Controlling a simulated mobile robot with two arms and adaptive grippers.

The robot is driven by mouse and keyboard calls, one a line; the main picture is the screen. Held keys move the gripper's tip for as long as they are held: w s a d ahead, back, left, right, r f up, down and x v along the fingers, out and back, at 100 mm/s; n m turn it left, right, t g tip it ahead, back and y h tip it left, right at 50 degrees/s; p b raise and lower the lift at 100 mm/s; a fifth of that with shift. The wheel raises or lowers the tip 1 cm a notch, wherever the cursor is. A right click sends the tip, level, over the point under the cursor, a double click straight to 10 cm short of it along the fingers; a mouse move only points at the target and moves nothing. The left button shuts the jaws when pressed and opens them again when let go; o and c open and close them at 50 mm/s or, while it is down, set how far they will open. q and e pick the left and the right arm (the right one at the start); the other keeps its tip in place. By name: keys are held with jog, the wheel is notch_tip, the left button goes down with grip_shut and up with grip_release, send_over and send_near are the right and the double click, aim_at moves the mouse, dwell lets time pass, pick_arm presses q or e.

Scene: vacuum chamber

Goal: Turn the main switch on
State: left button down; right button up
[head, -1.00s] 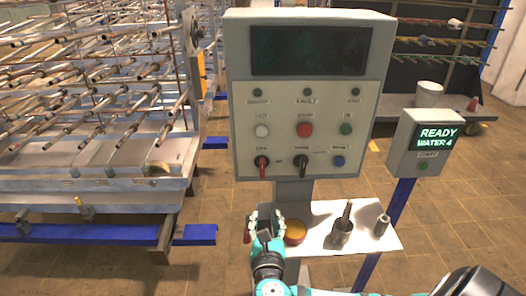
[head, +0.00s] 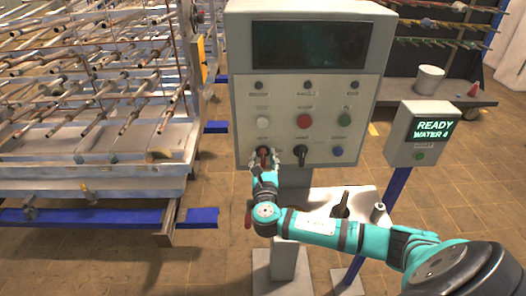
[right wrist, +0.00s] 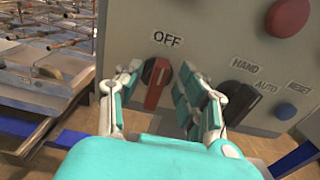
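The main switch, a red rotary handle (right wrist: 156,84) under the label OFF, is at the lower left of the grey control panel (head: 343,130). In the right wrist view its handle stands nearly upright, tilted slightly. My right gripper (head: 263,158) is at this switch. In the right wrist view the open fingers of the gripper (right wrist: 155,92) stand on either side of the red handle, with a gap on both sides. In the head view the gripper covers most of the switch. My left gripper is not in view.
A black HAND/AUTO selector (right wrist: 245,97) is just right of the fingers; a red button (right wrist: 287,17) and blue button (right wrist: 285,111) are farther right. Below the panel is a white shelf (head: 372,196) with small items. A READY display box (head: 408,150) stands to the right.

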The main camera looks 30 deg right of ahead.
jog(key=shift+x, duration=1.05)
grip_shut()
